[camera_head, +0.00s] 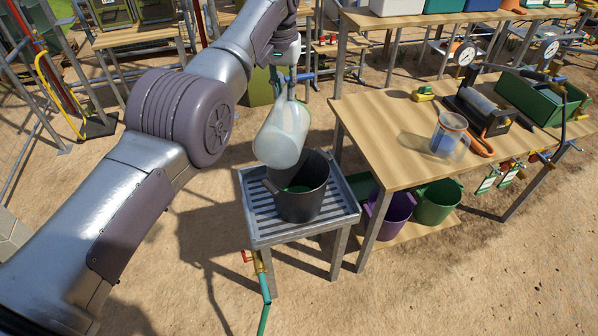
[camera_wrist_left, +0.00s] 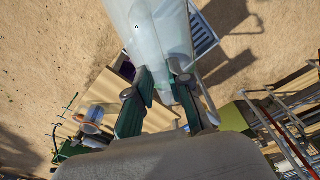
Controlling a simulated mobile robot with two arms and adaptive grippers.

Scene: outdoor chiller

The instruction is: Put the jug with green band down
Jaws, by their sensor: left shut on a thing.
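A pale translucent jug (camera_head: 282,134) hangs tilted, mouth downward, above a dark bucket (camera_head: 304,190). My left gripper (camera_head: 289,82) is shut on the jug at its upper end. In the left wrist view the jug (camera_wrist_left: 155,32) fills the top middle, between the green-padded fingers of my left gripper (camera_wrist_left: 162,96). A green band on the jug is not clearly visible. The dark bucket has something green inside and stands on a slatted metal stand (camera_head: 262,232). My right gripper is not in view.
A wooden table (camera_head: 380,130) stands to the right, its near left part clear. It bears a clear jug with a blue band (camera_head: 449,133), a dark device (camera_head: 476,108) and a green box (camera_head: 540,98). Purple (camera_head: 390,214) and green (camera_head: 437,202) buckets sit below.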

